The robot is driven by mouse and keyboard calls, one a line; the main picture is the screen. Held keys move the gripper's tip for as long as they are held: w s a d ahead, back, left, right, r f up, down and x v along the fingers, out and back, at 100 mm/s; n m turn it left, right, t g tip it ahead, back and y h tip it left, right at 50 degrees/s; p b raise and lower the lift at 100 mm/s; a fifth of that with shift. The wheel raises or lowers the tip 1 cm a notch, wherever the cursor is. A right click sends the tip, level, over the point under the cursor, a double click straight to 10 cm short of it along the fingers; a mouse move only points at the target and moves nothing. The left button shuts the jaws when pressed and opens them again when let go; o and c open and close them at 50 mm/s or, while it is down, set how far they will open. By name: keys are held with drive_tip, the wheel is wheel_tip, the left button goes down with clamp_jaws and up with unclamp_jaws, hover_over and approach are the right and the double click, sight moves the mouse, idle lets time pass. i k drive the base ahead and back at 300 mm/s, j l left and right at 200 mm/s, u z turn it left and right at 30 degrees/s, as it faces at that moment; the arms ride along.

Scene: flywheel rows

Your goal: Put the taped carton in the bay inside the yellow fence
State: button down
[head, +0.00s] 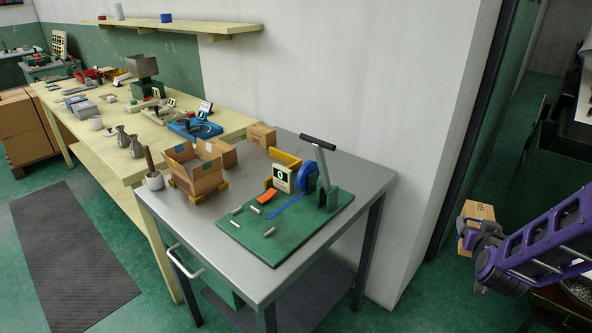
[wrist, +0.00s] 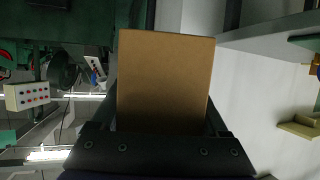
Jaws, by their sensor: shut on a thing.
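My gripper (head: 472,232) is at the right of the head view, shut on a brown carton (head: 479,211) with dark print on one face. In the wrist view the same carton (wrist: 165,80) fills the middle, between the fingers; no tape can be made out on it. The gripper is off to the right of the grey table, apart from it. A low yellow fence (head: 286,158) stands at the back of the table, behind a panel showing 0 (head: 281,178). The floor of its bay is mostly hidden by that panel.
The grey table (head: 216,216) bears a green board (head: 275,248) with a lever press (head: 322,165) and several small pins. An open carton (head: 195,172) stands left of it, and a printed carton (head: 262,135) behind. A wall corner (head: 425,170) lies between gripper and table.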

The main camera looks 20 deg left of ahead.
sight(265, 171)
drive_tip(key=k+j, duration=0.1)
drive_tip(key=j, duration=0.4)
drive_tip(key=k+j, duration=0.1)
drive_tip(key=j, duration=0.45)
drive_tip(key=k+j, duration=0.1)
drive_tip(key=j, duration=0.9)
drive_tip(key=k+j, duration=0.15)
drive_tip(key=j, duration=0.35)
drive_tip(key=k+j, duration=0.1)
drive_tip(key=j, duration=0.45)
drive_tip(key=k+j, duration=0.1)
drive_tip(key=j, duration=0.4)
drive_tip(key=k+j, duration=0.1)
drive_tip(key=j, duration=0.4)
drive_tip(key=i, duration=0.3)
